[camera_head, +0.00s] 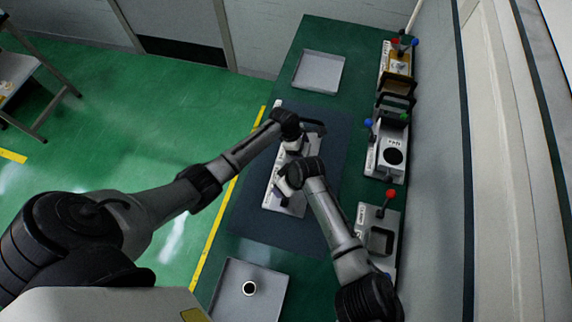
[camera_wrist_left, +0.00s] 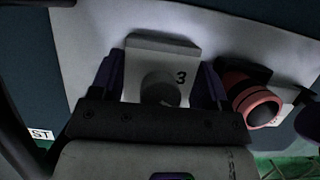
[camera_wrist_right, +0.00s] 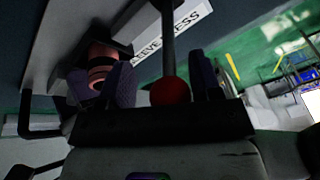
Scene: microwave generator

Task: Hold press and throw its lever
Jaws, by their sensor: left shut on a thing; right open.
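The press (camera_head: 272,196) lies on the dark mat as a pale base plate, largely hidden by my two arms. The right wrist view shows its label, reading in part "EVE PRESS" (camera_wrist_right: 172,35). My left gripper (camera_head: 293,143) is shut on a pale block marked 3 (camera_wrist_left: 160,50), with one finger on each side. An orange-red cylinder (camera_wrist_left: 252,103) sits beside the block. My right gripper (camera_head: 287,184) is open, its fingers on either side of the lever's red knob (camera_wrist_right: 170,92). The lever's dark rod (camera_wrist_right: 168,40) runs up from the knob. Whether a finger touches the knob I cannot tell.
An empty grey tray (camera_head: 318,72) lies at the far end of the green table. A nearer tray (camera_head: 225,290) holds a small dark-topped ring (camera_head: 249,288). Several devices with coloured knobs, one with a red knob (camera_head: 390,194), line the right side by the wall.

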